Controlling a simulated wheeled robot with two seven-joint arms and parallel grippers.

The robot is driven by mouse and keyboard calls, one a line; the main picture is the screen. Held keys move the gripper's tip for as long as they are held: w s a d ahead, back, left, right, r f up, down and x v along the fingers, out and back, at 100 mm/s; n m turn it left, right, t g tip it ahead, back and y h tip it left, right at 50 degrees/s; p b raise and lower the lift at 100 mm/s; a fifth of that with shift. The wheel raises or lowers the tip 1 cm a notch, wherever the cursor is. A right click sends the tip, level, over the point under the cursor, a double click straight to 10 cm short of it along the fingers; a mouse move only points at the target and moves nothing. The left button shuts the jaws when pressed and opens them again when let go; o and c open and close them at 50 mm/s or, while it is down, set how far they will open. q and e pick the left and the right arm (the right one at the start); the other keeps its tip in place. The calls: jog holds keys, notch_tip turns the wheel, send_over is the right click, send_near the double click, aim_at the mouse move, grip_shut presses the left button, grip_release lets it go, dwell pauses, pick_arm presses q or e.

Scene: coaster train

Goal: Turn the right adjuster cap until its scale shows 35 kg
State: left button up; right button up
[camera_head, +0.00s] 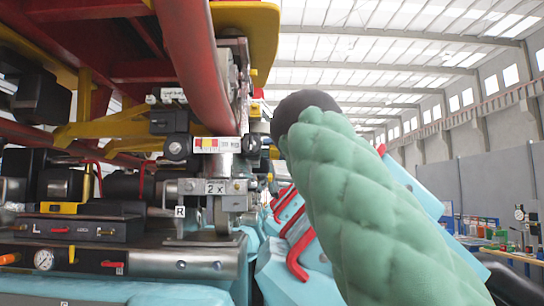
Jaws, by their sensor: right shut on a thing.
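The right scale (218,145) is a small white plate with yellow and red bands and a reading that looks like 30 KG, too small to be sure. The right adjuster cap (250,145) is a dark round piece at the scale's right end, partly hidden. My right arm, in a green quilted sleeve, comes in from the lower right. My right gripper (265,132) is at the cap, shut on it, its fingers mostly hidden behind the dark wrist. My left gripper is not in view.
A red tube and yellow plate (253,40) hang above the scale. Below are a "2 x" plate (215,188), an R tag (179,211) and a panel with a gauge (43,260). Light blue parts with red handles (297,255) lie beside my arm.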

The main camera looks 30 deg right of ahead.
jog(key=m+b, duration=0.1)
jog(key=m, duration=0.2)
jog(key=shift+m, duration=1.8)
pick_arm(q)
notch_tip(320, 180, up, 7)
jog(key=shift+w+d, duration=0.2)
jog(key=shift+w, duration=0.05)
pick_arm(e)
jog(key=shift+m, duration=0.8)
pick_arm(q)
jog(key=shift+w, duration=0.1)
pick_arm(e)
jog(key=o, duration=1)
jog(key=shift+d, duration=0.1)
